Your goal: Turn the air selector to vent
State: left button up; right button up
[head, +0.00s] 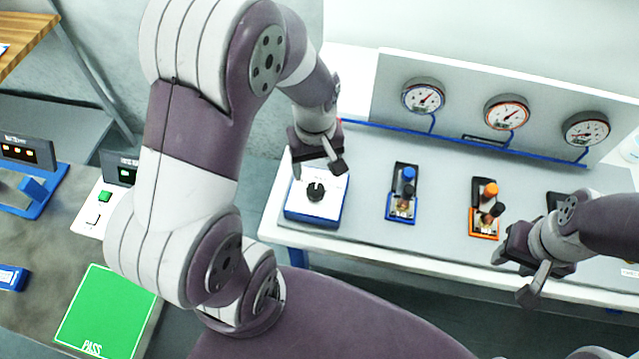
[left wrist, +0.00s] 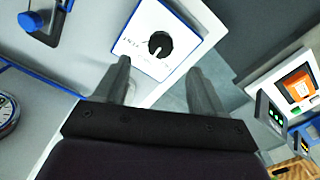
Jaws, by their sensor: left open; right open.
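The air selector is a white-topped box with blue sides (head: 314,222) and a black round knob (head: 316,191), at the left end of the white bench in the head view. In the left wrist view the knob (left wrist: 160,44) lies ahead of the fingers, with a pale pointer mark and small printed text beside it, too small to read. My left gripper (head: 319,172) is open and empty just above and behind the knob, apart from it. Its two fingers also show in the left wrist view (left wrist: 160,85). My right gripper (head: 517,266) is open and empty over the bench's front right.
A blue valve stand (head: 402,192) and an orange one (head: 485,208) stand on the bench to the right. Three gauges (head: 507,113) are on the back panel. A green PASS mat (head: 105,312) lies on the left table. A floor gap separates table and bench.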

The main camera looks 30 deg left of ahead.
aim_at(315, 190)
pick_arm(q)
notch_tip(315, 190, down, 9)
jog(key=shift+r+p, duration=0.15)
jog(key=shift+p, duration=0.2)
jog(key=c, duration=1.1)
